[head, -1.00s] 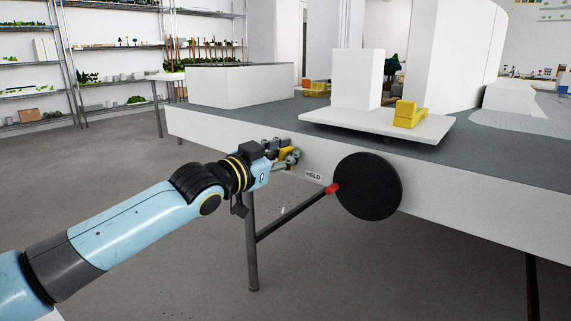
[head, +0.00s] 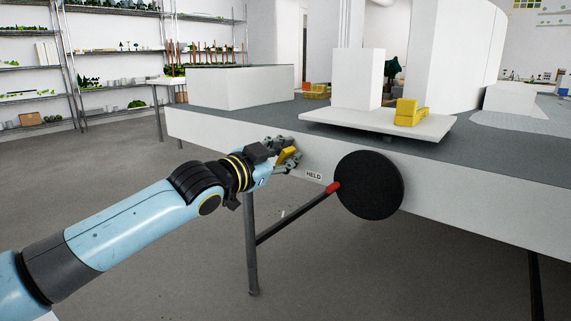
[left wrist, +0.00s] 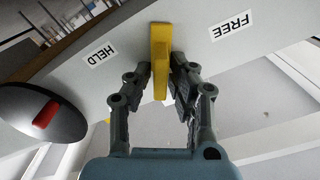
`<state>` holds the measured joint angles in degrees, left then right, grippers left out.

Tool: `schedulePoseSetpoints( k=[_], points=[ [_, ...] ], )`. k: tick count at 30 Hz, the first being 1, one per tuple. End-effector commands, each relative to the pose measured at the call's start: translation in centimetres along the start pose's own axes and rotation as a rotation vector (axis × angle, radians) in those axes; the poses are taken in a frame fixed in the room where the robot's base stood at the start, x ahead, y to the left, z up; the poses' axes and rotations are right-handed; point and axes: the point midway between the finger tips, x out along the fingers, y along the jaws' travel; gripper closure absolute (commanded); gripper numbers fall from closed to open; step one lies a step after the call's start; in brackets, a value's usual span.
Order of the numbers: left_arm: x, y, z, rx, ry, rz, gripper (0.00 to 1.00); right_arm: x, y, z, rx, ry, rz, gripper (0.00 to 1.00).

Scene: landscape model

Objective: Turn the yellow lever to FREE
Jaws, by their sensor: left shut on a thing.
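The yellow lever (head: 287,155) is on the pale side panel of the model table. My left gripper (head: 284,152) is shut on it. In the left wrist view the lever (left wrist: 160,48) stands between the two fingers of my left gripper (left wrist: 163,72). There it points between the HELD label (left wrist: 101,54) and the FREE label (left wrist: 230,25), touching neither. The HELD label (head: 314,175) also shows in the head view, just right of the gripper. The FREE label cannot be made out in the head view. My right gripper is not in view.
A black disc (head: 372,188) with a red tab (head: 333,188) is on the panel right of the lever. Above, a white slab (head: 350,121) bears a white block and a yellow piece (head: 409,112). A table leg (head: 251,250) stands below my left gripper.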

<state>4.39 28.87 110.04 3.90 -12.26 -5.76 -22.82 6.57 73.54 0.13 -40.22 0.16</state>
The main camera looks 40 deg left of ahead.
Motion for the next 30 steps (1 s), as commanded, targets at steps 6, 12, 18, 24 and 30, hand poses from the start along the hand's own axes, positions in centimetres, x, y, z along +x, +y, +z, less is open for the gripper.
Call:
schedulePoseSetpoints(
  k=[6,12,18,24,30],
  points=[
    [0.0,0.1,0.1,0.027,-0.003,0.001,0.86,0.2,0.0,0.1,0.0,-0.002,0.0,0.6],
    [0.0,0.2,0.3,0.084,-0.003,0.002,0.86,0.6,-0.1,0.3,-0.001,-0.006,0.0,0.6],
    [0.0,0.3,0.2,0.167,-0.002,0.001,0.86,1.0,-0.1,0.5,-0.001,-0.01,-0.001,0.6],
    [0.0,0.2,0.1,0.169,-0.002,0.001,0.86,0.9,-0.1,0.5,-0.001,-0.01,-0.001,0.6],
    [0.0,0.5,0.3,0.278,-0.003,0.002,0.86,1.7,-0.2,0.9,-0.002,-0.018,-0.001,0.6]
  ],
)
